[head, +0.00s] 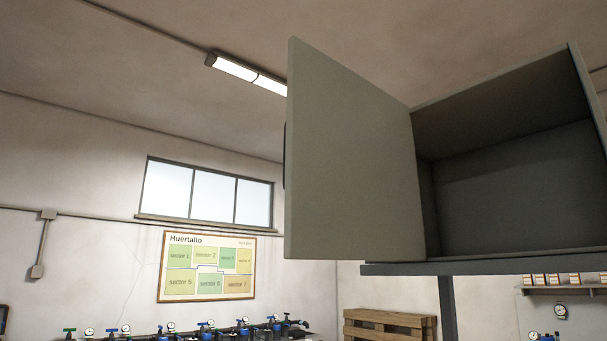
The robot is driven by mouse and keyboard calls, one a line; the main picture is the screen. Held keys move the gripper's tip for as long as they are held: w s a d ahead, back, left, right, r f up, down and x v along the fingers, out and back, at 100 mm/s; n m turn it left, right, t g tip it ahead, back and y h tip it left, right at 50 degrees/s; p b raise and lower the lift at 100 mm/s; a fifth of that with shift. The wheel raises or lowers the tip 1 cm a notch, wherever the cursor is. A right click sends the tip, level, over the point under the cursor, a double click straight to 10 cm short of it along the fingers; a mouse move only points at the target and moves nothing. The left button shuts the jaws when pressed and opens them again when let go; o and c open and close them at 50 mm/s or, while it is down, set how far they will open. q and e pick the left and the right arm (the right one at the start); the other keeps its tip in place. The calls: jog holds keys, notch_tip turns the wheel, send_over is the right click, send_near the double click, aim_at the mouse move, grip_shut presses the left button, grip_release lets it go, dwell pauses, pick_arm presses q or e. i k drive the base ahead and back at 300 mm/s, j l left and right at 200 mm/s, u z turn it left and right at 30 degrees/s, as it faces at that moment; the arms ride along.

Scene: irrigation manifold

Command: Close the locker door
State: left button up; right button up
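The locker (520,185) is a grey-green box at the upper right, seen from below, with its dark inside empty as far as I can see. Its door (350,165) is a flat grey-green panel, hinged at the locker's left side and standing wide open toward the left and toward me. A small dark part, perhaps a handle, shows at the door's far left edge. Neither of my grippers is in view.
The locker rests on a dark stand (447,295). A wooden pallet (390,325) is below it. Blue valves and gauges (200,330) line the bottom left. A shelf (565,289) with small boxes is at the lower right. The space left of the door looks clear.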

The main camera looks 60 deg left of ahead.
aim_at(351, 188)
jog(key=k+j, duration=0.1)
jog(key=j, duration=0.8)
jog(key=k+j, duration=0.15)
jog(key=j, duration=0.25)
jog(key=k+j, duration=0.1)
jog(key=j, duration=0.35)
jog(key=k+j, duration=0.1)
jog(key=j, duration=0.35)
